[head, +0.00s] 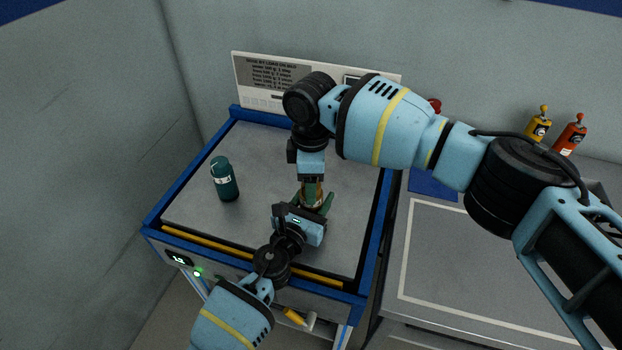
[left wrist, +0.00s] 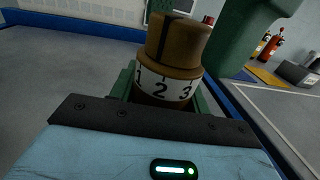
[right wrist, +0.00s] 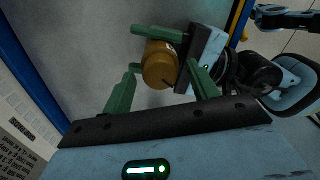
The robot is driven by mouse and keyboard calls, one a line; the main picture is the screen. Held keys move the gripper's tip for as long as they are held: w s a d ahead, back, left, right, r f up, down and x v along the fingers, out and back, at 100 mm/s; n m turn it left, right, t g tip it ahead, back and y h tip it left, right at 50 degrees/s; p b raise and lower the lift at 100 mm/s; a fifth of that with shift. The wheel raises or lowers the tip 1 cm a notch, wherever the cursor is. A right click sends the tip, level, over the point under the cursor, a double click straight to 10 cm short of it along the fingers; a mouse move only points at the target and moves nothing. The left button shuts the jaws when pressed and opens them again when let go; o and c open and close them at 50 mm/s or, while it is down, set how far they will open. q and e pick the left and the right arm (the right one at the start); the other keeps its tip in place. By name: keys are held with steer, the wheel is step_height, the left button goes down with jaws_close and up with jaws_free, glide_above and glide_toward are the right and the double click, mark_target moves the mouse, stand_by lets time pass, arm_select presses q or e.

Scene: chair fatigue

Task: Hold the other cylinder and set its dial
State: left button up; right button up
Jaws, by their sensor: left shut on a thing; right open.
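The cylinder with the dial (head: 312,193) stands upright over the grey table. My left gripper (left wrist: 164,92) is shut around the cylinder's body from the front, one green finger on each side. My right gripper (right wrist: 162,70) is open and points down from above. Its green fingers stand on either side of the knob (right wrist: 160,62), with gaps. The cylinder's lower part is hidden.
A dark teal cylinder (head: 224,180) stands on the table (head: 260,150) to the left. A sign panel (head: 275,75) is at the back. Yellow (head: 538,126) and orange (head: 570,136) bottles stand on the right. The table has a raised blue rim (head: 190,186).

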arm_select(q)
steer(key=shift+f, duration=0.1)
arm_select(e)
steer(key=shift+f, duration=0.15)
steer(key=shift+c, duration=0.5)
steer(key=c, duration=0.9)
steer(key=shift+m, duration=2.2)
steer(key=o, duration=1)
step_height(320, 180, up, 12)
steer(key=shift+s, duration=0.15)
arm_select(q)
steer(key=o, duration=1.3)
